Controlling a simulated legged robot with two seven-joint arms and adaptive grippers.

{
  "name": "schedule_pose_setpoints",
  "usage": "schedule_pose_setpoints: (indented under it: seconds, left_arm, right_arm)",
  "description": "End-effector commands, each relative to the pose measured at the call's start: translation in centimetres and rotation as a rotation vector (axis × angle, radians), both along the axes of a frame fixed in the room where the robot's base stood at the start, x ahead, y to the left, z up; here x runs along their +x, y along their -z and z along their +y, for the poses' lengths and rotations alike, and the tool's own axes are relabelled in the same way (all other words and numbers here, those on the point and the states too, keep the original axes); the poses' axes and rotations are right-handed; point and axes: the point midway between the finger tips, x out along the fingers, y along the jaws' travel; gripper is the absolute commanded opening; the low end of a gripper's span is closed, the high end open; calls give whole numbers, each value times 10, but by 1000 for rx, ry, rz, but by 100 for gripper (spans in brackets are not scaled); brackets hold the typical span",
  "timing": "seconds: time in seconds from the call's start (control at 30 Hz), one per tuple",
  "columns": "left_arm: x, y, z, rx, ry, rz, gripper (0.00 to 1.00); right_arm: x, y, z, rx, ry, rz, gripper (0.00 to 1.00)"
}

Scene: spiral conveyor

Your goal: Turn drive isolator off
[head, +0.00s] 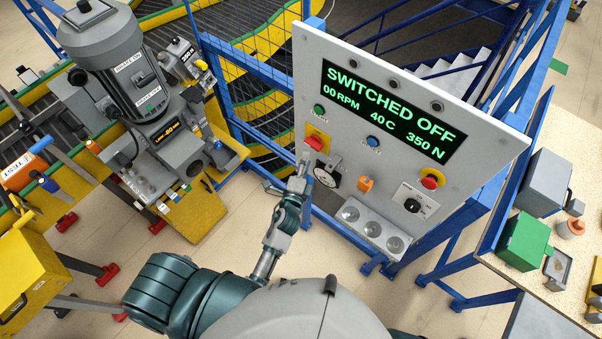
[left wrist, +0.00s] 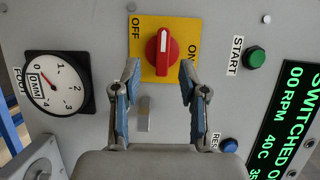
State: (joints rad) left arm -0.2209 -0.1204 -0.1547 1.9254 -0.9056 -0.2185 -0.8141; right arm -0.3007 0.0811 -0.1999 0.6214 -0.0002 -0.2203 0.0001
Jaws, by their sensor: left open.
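The drive isolator is a red knob on a yellow plate; it is on the grey control panel in the head view (head: 316,142) and at the top centre of the left wrist view (left wrist: 163,53). Its plate carries OFF on the left and ON on the right in the left wrist view. The knob's grip bar stands roughly upright there, between the two words. My left gripper (head: 301,165) is open in front of the panel. In the left wrist view its fingertips (left wrist: 159,72) are apart, at either side just below the knob, with nothing between them. My right gripper is out of view.
The display (head: 390,110) reads SWITCHED OFF, 00 RPM. Close to the isolator are a round dial (left wrist: 57,82), a green START button (left wrist: 255,57) and a blue button (left wrist: 229,145). A motor unit (head: 130,75) stands left; a bench (head: 545,290) stands right.

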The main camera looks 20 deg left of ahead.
Motion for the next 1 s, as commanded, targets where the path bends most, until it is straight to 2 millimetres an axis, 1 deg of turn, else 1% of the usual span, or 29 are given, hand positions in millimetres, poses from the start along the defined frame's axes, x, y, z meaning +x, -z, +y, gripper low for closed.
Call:
schedule_pose_setpoints:
  seconds: [0.03, 0.1, 0.2, 0.3, 0.47, 1.0]
  left_arm:
    - [-13, 1, -1, -1, -1, 2, 43]
    - [-28, 1, -1, -3, -1, 3, 43]
    - [-45, 1, -2, -2, -1, 3, 43]
    - [-56, 1, -3, -2, -1, 3, 43]
    - [-63, 0, -3, -1, 0, 0, 43]
    - [-63, 2, -3, -3, 1, 4, 43]
  right_arm:
    - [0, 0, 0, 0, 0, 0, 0]
    - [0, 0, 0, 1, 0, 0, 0]
    - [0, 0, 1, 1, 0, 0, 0]
    - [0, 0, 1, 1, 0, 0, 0]
    - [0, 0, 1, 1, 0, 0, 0]
    - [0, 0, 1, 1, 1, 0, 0]
